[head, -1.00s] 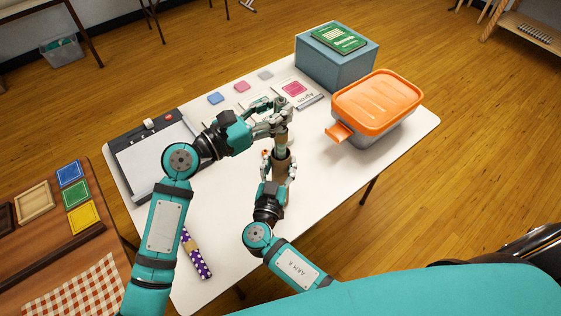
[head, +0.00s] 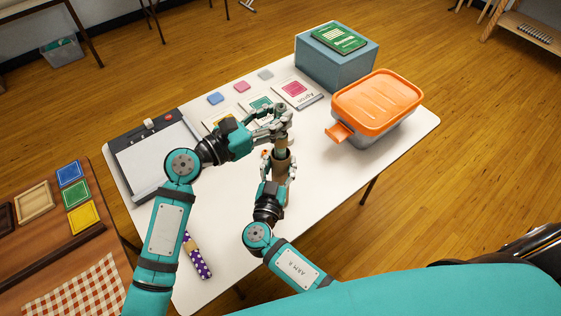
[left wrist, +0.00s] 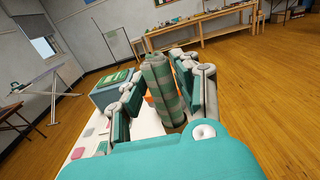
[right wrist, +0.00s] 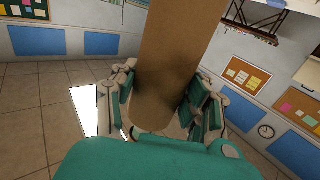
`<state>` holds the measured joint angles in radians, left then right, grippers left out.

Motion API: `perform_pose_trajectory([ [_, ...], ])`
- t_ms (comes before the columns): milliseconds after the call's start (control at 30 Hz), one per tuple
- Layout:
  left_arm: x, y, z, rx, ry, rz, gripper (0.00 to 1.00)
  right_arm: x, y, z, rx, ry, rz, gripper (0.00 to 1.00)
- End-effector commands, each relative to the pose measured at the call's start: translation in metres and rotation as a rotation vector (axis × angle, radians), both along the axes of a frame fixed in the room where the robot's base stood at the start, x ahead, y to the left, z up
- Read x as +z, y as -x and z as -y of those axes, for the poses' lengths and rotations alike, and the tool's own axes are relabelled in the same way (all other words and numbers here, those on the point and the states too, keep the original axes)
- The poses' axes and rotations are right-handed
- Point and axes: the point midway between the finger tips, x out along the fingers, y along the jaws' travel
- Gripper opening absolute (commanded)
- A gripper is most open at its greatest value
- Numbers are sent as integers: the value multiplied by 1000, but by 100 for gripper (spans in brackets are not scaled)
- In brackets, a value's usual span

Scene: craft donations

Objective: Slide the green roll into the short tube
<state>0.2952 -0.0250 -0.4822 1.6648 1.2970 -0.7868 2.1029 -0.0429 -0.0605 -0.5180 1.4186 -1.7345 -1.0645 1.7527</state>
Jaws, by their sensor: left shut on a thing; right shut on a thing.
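The green roll (left wrist: 163,85) is striped in two greens and stands lengthwise between the fingers of my left gripper (left wrist: 165,95), shut on it. In the head view, my left gripper (head: 280,122) is above the short tube (head: 281,167), with the roll pointing down at the tube's top. The tube is plain brown card and stands about upright. My right gripper (head: 278,170) is shut around it; the right wrist view shows the tube (right wrist: 172,60) between its fingers (right wrist: 160,100). Fingers hide the meeting point, so I cannot tell whether the roll's lower end is inside the tube.
An orange-lidded box (head: 375,105) stands on the white table (head: 330,185) to the right. A blue-grey box (head: 335,65) with a green book is behind. A paper trimmer (head: 155,160) is at left. A purple dotted roll (head: 196,255) lies near the front left edge.

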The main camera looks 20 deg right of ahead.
Motion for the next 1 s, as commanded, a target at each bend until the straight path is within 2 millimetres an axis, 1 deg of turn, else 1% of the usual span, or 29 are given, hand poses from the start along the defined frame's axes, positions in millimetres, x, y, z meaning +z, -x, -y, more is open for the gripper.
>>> perform_pose_trajectory([
  [1000, -51, 0, 0, 1, 2, -2, 0, 0, 0, 0, 0, 0, 0, 11],
])
